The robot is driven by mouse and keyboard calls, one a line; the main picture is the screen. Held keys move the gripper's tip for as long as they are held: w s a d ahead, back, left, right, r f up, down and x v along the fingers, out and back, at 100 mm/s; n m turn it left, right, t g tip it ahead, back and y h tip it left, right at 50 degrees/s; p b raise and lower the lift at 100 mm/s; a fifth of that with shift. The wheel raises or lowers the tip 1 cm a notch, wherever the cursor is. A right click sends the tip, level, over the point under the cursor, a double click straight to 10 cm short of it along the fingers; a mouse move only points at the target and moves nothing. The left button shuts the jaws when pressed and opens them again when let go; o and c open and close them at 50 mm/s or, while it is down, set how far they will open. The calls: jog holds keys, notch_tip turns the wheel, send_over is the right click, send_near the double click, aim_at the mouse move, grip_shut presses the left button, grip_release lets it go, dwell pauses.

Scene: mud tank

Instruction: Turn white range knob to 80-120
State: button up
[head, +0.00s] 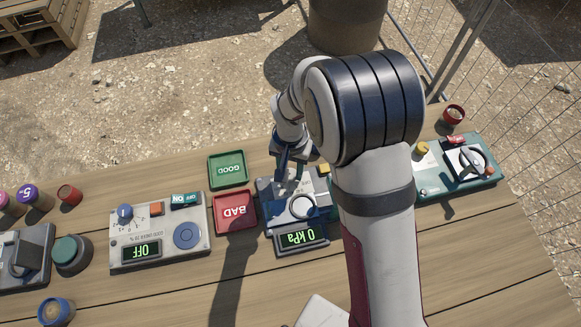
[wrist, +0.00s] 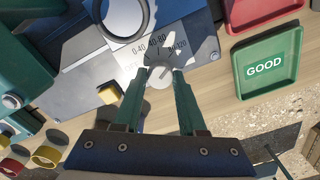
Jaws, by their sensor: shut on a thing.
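The white range knob (wrist: 160,78) is between my gripper's green fingertips (wrist: 160,72) in the wrist view, and both fingers press on its sides. A thin dark mark shows on its face, slanting toward the upper right; its exact setting is hard to tell. The printed ranges 0-40, 40-80 and 80-120 arc around the knob on the grey panel (wrist: 120,60), with 80-120 at the right. In the head view my gripper (head: 285,176) reaches down onto the gauge unit (head: 268,200), hiding most of the knob. Its display (head: 293,238) reads 0 kPa.
A green GOOD tray (head: 227,152) and a red BAD tray (head: 234,224) lie left of the unit. A grey device (head: 200,258) with an OFF display stands farther left. A teal device (head: 435,188) is on the right. The front of the wooden table is mostly clear.

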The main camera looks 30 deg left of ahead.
aim_at(291, 173)
grip_shut()
jog(key=shift+n, duration=0.6)
jog(key=o, duration=0.9)
grip_release()
notch_tip(291, 173, up, 16)
